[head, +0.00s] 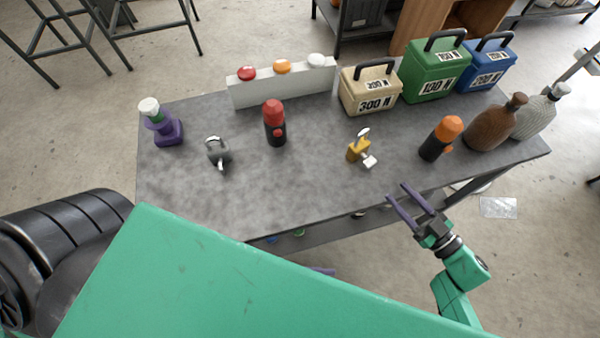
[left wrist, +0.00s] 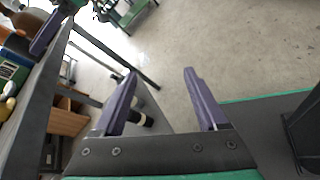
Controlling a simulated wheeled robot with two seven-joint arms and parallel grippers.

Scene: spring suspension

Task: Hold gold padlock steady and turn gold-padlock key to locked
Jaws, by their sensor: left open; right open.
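The gold padlock (head: 355,152) stands on the grey table, right of its middle, with a silver shackle on top. A pale silver key (head: 369,161) sticks out at its lower right; its turn angle is too small to read. My right gripper (head: 397,191) is open and empty by the table's near right edge, in front of the padlock and apart from it. In the head view my body hides most of the left arm.
A grey padlock (head: 217,152) stands left on the table (head: 300,185). A red-topped black bottle (head: 275,125) and an orange-topped one (head: 440,138) flank the gold padlock. Weight boxes (head: 370,92) and a button panel (head: 285,88) line the back. The table's front middle is clear.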

